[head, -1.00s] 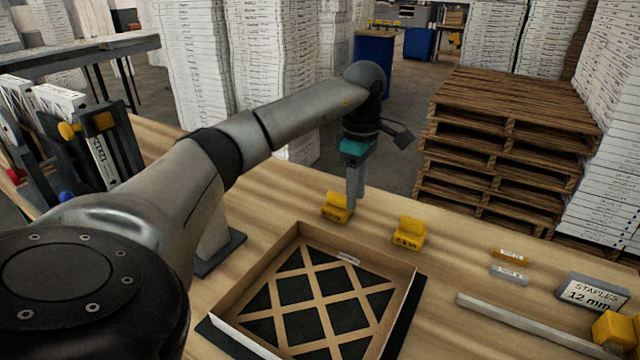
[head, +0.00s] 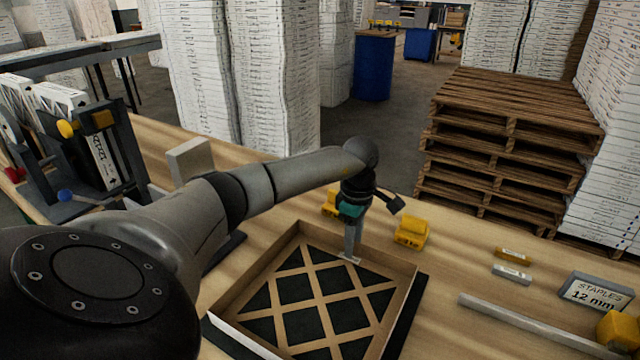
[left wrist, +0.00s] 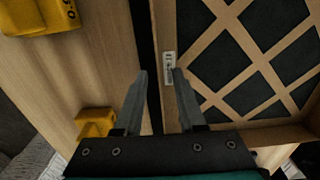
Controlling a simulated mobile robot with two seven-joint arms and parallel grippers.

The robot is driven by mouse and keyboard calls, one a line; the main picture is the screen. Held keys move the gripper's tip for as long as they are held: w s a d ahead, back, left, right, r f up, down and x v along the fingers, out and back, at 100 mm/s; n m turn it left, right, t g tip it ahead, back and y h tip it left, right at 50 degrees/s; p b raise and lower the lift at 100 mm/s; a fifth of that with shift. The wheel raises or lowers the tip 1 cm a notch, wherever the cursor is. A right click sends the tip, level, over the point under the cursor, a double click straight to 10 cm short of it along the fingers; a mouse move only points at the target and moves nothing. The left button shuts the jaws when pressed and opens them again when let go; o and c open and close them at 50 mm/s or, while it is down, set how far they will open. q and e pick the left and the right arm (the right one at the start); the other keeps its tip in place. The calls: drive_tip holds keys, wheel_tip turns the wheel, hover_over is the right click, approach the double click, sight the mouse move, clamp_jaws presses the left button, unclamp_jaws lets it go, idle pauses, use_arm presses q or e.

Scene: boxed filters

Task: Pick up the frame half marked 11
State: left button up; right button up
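The frame half (head: 292,254) is a shallow tan cardboard tray with a diagonal lattice over black filter, on a dark mat. A small white label (left wrist: 169,68) is on its far wall; its number is too small to read. My left gripper (head: 352,254) points down at this far wall, beside the label. In the left wrist view, its two fingers (left wrist: 160,78) are apart, one on each side of the wall's edge, with nothing clamped. Whether they touch the wall cannot be told. My right gripper is out of view.
Yellow blocks (head: 412,232) stand just beyond the frame, one partly behind my left gripper. A staples box (head: 595,292), a pale bar (head: 530,325) and small labelled pieces (head: 512,274) lie at right. A dark rack (head: 85,150) stands at left.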

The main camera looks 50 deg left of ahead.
use_arm(q)
clamp_jaws()
idle(0.3)
idle(1.1)
